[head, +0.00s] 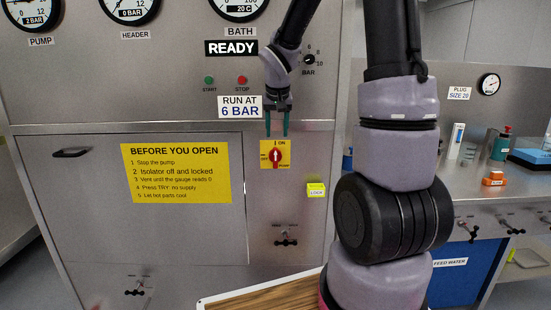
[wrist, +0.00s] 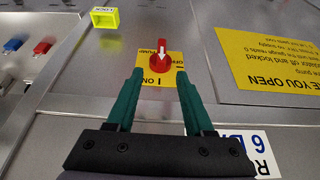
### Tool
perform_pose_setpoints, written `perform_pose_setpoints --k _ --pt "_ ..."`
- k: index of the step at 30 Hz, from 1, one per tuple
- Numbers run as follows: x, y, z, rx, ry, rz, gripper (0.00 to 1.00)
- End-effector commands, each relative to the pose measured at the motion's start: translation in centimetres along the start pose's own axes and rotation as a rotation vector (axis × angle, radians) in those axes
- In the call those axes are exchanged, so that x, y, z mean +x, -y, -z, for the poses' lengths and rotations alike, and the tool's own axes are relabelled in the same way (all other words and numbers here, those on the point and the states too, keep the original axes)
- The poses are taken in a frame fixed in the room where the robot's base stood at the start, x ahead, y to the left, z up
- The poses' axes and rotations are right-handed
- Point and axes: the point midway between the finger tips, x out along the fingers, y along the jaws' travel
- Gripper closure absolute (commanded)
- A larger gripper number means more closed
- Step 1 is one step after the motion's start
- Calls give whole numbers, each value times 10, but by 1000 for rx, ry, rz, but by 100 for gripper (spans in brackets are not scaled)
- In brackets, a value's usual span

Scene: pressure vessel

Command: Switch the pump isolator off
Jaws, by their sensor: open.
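The pump isolator is a red rotary knob (head: 275,156) on a yellow plate (head: 265,164) on the steel front panel. Its white arrow points up at I ON. The wrist view shows the knob (wrist: 161,56) upside down, its arrow pointing at I ON on the plate (wrist: 146,74). My gripper (head: 277,134) is open and empty, with its green fingers just above the plate in the head view. In the wrist view my gripper's fingertips (wrist: 159,74) lie either side of the plate's ON end, with the knob beyond them. I see no contact with the knob.
A yellow LOCK piece (head: 316,190) is at the lower right of the isolator. A yellow BEFORE YOU OPEN notice (head: 176,173) is at the left. Above are a READY display (head: 231,48), a RUN AT 6 BAR label (head: 240,107), and green and red buttons. The pump gauge (head: 28,12) reads 2 BAR.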

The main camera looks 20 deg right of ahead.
Motion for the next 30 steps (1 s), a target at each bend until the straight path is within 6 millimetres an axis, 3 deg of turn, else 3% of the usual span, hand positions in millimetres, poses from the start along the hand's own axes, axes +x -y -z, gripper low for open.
perform_pose_setpoints --k 8,21,30 --pt "30 4 4 -9 11 -3 48" --pt "107 4 3 -9 12 -3 48" --pt "126 3 4 -8 8 -2 48"
